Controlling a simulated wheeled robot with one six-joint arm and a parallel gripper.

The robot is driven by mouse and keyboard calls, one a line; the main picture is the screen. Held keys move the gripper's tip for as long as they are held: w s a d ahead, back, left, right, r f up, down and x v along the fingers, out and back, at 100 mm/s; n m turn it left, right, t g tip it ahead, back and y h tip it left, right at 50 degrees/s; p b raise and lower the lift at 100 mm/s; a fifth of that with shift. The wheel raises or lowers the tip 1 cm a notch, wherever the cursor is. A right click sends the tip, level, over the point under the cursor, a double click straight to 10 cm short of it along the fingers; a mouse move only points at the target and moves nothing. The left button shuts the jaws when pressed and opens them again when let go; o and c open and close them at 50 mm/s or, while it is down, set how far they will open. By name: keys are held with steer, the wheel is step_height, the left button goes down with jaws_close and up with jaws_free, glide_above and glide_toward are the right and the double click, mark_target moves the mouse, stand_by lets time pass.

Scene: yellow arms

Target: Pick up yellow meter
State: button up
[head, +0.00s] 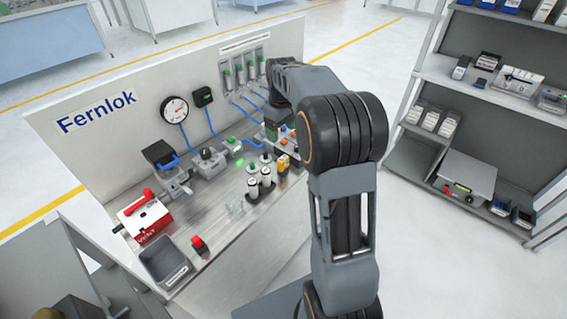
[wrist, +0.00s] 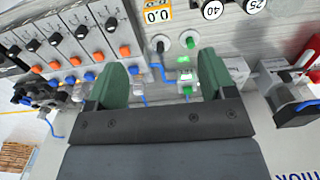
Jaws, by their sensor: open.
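The yellow meter (head: 283,163) stands on the bench in the head view, just left of my arm and beside two upright cylinders. In the wrist view the yellow meter (wrist: 157,11) shows at the top edge, partly cut off, with a display reading 0.0. My gripper (wrist: 162,72) is open, with its two green fingers apart and nothing held between them. The meter lies beyond the fingertips, not between them.
Two cylinders marked 40 (wrist: 212,9) and 25 (wrist: 254,5) stand beside the meter. A red box (head: 146,221), dark tray (head: 166,262) and upright Fernlok panel (head: 100,150) border the bench.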

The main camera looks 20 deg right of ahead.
mark_target(283, 158)
steer(key=f, duration=0.8)
steer(key=shift+w+d+f, duration=0.2)
steer(key=shift+w+d, duration=0.05)
steer(key=shift+s+f+p, duration=0.15)
steer(key=shift+f+p, duration=0.2)
steer(key=shift+f, duration=1.05)
steer(key=shift+s+f+p, duration=0.1)
steer(key=shift+f+p, duration=0.2)
steer(key=shift+f, duration=1.1)
steer(key=c, duration=1)
